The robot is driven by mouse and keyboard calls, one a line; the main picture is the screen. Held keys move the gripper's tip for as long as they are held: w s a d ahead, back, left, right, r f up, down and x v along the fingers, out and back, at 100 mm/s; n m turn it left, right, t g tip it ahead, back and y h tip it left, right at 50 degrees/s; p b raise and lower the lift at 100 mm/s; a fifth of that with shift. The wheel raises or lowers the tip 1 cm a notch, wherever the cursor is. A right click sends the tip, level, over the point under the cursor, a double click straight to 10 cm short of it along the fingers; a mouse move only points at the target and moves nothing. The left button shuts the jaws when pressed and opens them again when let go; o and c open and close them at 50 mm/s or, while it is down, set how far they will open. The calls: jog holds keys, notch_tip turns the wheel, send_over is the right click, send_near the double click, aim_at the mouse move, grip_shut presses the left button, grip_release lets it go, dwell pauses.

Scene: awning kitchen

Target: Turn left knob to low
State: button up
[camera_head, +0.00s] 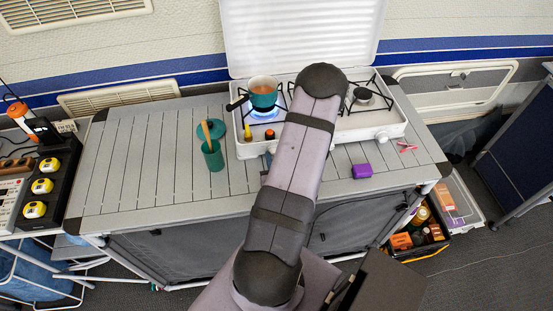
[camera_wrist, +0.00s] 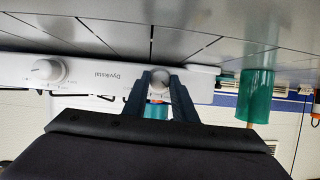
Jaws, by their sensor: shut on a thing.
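The white left knob (camera_wrist: 158,80) is on the front panel of the white stove (camera_head: 388,129). In the wrist view, which is upside down, it sits between the two dark fingers of my gripper (camera_wrist: 159,88), shut on it. The pointer setting is not clear. In the head view my arm covers the gripper and this knob. A blue flame (camera_head: 263,113) burns on the left burner under a teal pot (camera_head: 263,94).
A green cup (camera_head: 213,156) with a wooden utensil stands left of the stove; it also shows in the wrist view (camera_wrist: 256,95). A purple block (camera_head: 362,171) and a red item (camera_head: 406,147) lie to the right. The table's left part is clear.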

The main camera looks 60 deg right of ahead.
jog(key=shift+a+n, duration=0.1)
jog(key=shift+n, duration=0.3)
jog(key=shift+h, duration=0.3)
jog(key=o, duration=1)
jog(key=shift+o, duration=0.2)
jog(key=shift+r, duration=0.15)
notch_tip(320, 180, up, 10)
jog(key=p, duration=1)
